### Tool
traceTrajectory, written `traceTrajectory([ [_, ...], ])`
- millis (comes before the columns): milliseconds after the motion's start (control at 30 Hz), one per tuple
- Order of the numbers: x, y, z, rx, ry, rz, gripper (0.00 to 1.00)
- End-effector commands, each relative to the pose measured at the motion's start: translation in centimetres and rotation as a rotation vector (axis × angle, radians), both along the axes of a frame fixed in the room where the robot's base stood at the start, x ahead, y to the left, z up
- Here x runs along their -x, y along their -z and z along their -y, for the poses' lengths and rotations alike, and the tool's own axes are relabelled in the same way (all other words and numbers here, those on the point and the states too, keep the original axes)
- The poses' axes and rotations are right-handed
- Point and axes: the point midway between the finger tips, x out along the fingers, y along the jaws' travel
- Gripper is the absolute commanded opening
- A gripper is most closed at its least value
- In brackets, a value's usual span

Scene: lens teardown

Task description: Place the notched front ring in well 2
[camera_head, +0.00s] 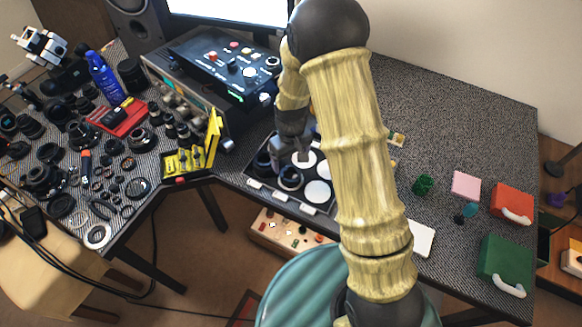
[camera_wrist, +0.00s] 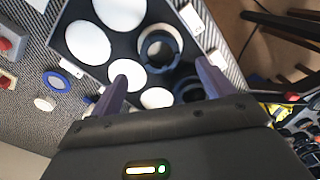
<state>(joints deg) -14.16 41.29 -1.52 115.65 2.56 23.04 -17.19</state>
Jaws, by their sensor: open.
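The dark tray (camera_wrist: 118,45) has several round white wells; it also shows in the head view (camera_head: 318,207) under my arm. A dark ring (camera_wrist: 146,52) sits in one pale well, and a deeper dark round part (camera_wrist: 187,84) sits in the neighbouring well. In the head view, two dark round parts (camera_head: 290,179) show at the tray's left side. In the head view my gripper (camera_head: 298,153) is partly hidden.
A blue ring (camera_wrist: 56,81) lies on the desk beside the tray. A yellow case (camera_head: 190,162) stands open left of the tray. Lens parts crowd the left desk. A green box (camera_head: 503,262) and red box (camera_head: 510,201) stand at right. The back right desk is clear.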

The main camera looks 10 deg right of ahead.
Motion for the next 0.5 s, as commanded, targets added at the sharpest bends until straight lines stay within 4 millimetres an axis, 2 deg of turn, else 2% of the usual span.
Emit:
traceTrajectory([
  [200,-0.1,-3.8,0.0,-0.001,-0.001,0.003,0.80],
  [333,0.0,-5.0,0.0,0.000,0.000,0.001,0.80],
  [500,0.0,-5.2,0.0,0.000,0.000,-0.001,0.80],
])
